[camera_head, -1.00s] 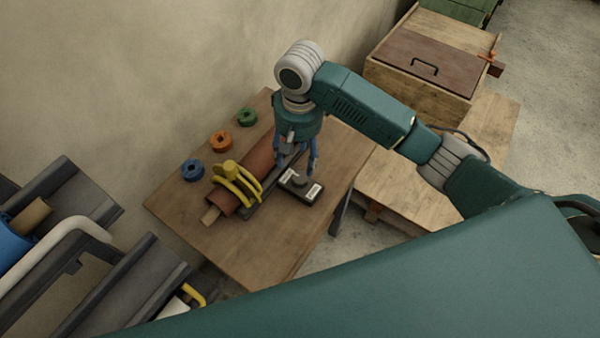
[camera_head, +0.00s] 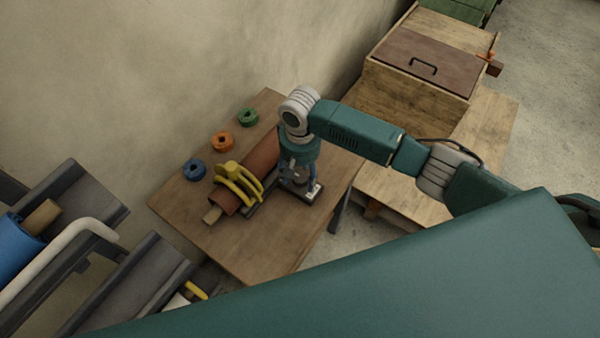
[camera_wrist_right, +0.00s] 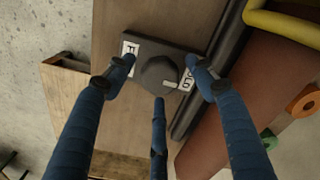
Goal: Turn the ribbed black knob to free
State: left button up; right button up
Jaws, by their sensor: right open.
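The ribbed black knob (camera_wrist_right: 158,72) sits on a dark box (camera_wrist_right: 190,47) in the right wrist view. Its white pointer aims toward the right-hand label, which is partly hidden and seems to end in "LD". The left label (camera_wrist_right: 129,50) shows an "F", the rest covered by a finger. My right gripper (camera_wrist_right: 160,78) is open, with its blue fingers spread around the knob; contact cannot be told. In the head view my right gripper (camera_head: 297,178) is low over the box (camera_head: 313,192) and hides most of the knob. My left gripper is not in view.
A red-brown roll (camera_head: 263,156) with yellow clamp arms (camera_head: 238,184) lies beside the box. Blue (camera_head: 194,170), orange (camera_head: 222,141) and green (camera_head: 248,117) rings lie along the wall side of the table (camera_head: 255,245). The table's near part is bare.

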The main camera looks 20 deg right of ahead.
jog(key=c, duration=1.1)
jog(key=shift+c, duration=0.2)
